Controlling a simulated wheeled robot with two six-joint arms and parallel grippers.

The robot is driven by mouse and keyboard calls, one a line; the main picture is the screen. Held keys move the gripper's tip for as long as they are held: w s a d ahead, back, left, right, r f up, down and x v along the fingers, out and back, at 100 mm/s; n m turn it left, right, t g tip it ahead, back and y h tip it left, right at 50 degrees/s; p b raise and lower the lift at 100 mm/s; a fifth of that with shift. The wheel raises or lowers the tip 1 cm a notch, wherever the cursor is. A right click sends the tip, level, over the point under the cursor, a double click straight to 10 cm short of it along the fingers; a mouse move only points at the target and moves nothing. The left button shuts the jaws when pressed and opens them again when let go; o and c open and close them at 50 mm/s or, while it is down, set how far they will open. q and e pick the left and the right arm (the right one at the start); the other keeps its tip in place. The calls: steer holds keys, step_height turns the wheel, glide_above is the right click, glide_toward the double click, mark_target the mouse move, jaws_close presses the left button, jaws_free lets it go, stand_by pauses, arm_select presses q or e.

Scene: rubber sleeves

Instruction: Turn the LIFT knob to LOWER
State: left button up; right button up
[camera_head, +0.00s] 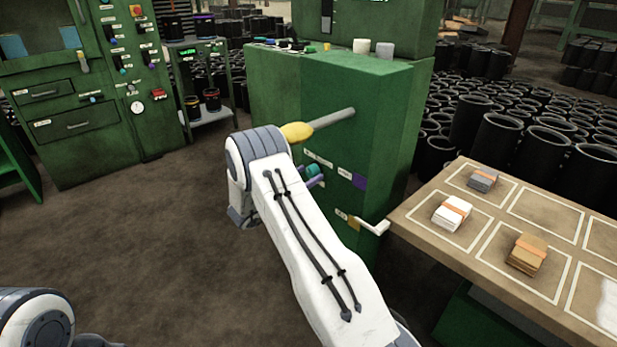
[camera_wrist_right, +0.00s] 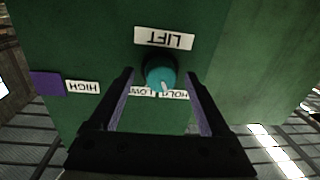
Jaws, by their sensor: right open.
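The teal LIFT knob (camera_wrist_right: 160,72) sits on the green panel beside the upside-down LIFT label (camera_wrist_right: 164,38) in the right wrist view. Its pale pointer mark faces the partly covered LOW label (camera_wrist_right: 143,93) and HOLD label (camera_wrist_right: 178,94), roughly between them. My right gripper (camera_wrist_right: 159,76) is open, one finger on each side of the knob with gaps visible. In the head view the knob (camera_head: 312,170) shows small beyond my arm, with the purple right gripper fingers (camera_head: 316,181) at it. My left gripper is out of view.
A purple block (camera_wrist_right: 46,84) and a HIGH label (camera_wrist_right: 82,86) are on the panel. A grey bar with a yellow end (camera_head: 325,122) and a white lever (camera_head: 374,226) jut from the green machine (camera_head: 300,90). A table (camera_head: 400,220) with stacked bundles stands right.

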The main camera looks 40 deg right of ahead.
steer(key=shift+w+d, duration=0.1)
steer(key=shift+d, duration=0.35)
